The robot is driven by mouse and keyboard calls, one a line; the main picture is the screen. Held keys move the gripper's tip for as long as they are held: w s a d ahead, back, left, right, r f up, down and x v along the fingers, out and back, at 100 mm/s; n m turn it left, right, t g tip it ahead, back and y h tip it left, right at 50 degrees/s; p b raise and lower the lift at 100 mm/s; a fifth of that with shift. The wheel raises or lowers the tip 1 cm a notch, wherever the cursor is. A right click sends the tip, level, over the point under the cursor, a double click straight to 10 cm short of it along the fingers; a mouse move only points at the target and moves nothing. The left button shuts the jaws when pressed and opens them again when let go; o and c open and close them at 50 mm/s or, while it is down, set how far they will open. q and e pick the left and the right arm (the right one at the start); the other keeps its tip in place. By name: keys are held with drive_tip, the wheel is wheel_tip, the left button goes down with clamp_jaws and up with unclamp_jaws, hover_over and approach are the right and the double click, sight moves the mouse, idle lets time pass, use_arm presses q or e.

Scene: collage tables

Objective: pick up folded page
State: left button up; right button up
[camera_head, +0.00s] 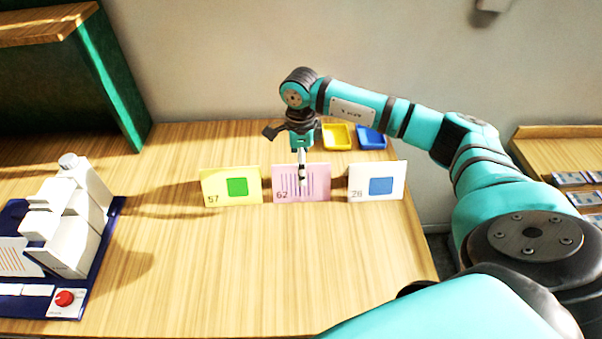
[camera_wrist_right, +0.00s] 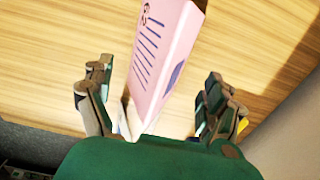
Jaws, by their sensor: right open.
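Three folded pages stand upright in a row on the wooden table (camera_head: 200,270). The yellow page (camera_head: 217,183) marked 57 has a green square, the pink page (camera_head: 287,194) marked 62 has purple stripes, and the white page (camera_head: 360,191) has a blue square. My right gripper (camera_head: 302,178) points down at the pink page, partly covering its middle. In the right wrist view, the open fingers (camera_wrist_right: 155,105) are on either side of the pink page (camera_wrist_right: 165,55), with gaps; contact does not show. My left gripper is not in view.
A yellow tray (camera_head: 337,137) and a blue tray (camera_head: 371,138) lie behind the pages. A white machine with a red knob (camera_head: 65,298) stands at the left on a dark blue base. The table's front middle is clear. A side shelf (camera_head: 560,150) is at the right.

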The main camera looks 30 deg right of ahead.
sight(285, 187)
wheel_tip(285, 187, down, 4)
drive_tip(key=shift+d+f+p, duration=0.1)
drive_tip(key=shift+f+p, duration=0.1)
drive_tip(key=shift+p, duration=0.95)
drive_tip(key=shift+f, duration=0.25)
drive_tip(key=c, duration=0.9)
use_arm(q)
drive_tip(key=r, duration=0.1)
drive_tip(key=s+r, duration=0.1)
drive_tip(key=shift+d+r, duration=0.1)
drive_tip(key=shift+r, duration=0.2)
use_arm(e)
drive_tip(key=shift+r, duration=0.15)
